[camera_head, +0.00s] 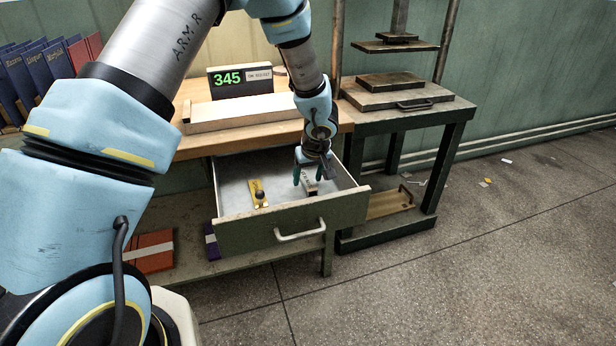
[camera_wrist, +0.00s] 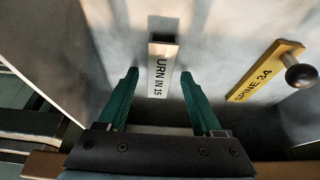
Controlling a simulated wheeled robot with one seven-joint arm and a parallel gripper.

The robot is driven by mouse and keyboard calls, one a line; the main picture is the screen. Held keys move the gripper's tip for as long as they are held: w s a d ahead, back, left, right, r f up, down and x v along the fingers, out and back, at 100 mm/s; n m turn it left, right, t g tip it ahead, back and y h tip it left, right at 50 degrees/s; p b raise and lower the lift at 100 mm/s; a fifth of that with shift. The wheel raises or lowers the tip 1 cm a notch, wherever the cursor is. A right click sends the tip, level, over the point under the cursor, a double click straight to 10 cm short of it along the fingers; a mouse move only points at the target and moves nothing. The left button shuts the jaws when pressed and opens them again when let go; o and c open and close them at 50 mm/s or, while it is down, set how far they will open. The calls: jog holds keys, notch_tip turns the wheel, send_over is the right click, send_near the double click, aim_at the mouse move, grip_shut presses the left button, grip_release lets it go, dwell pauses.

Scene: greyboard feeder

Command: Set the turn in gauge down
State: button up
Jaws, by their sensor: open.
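The turn in gauge is a small pale metal bar (camera_wrist: 161,72) in the wrist view, marked "URN IN 15" as far as I can read. It lies in the open drawer, and its near end is between the fingers of my gripper (camera_wrist: 160,88). The fingers are spread, with a gap on each side of the bar. In the head view the gauge (camera_head: 310,187) shows beneath my gripper (camera_head: 307,183), inside the drawer (camera_head: 290,222). A yellow gauge with a dark knob (camera_wrist: 265,72), marked "SPINE 34", lies to the right in the wrist view.
In the head view the yellow gauge (camera_head: 258,195) lies left of my gripper. The drawer's front and side walls stand around the gripper. Above is the bench top with a display reading 345 (camera_head: 240,79) and a long pale block (camera_head: 243,112). A press (camera_head: 395,95) stands right.

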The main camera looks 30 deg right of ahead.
jog(key=d+v, duration=0.1)
jog(key=v, duration=1.1)
jog(key=w+a+r+g+y, duration=0.1)
jog(key=a, duration=0.9)
jog(key=w+a+r, duration=0.2)
jog(key=a, duration=0.8)
jog(key=s+a+r+g, duration=0.1)
jog(key=s+a, duration=0.3)
jog(key=a, duration=0.4)
jog(key=s+a, duration=0.4)
jog(key=a, duration=0.5)
jog(key=shift+s+a+r+g+h, duration=0.15)
jog(key=shift+a+r+g+h, duration=0.15)
jog(key=shift+r+g, duration=0.1)
notch_tip(320, 180, up, 8)
jog(key=p, duration=0.7)
jog(key=shift+p, duration=0.4)
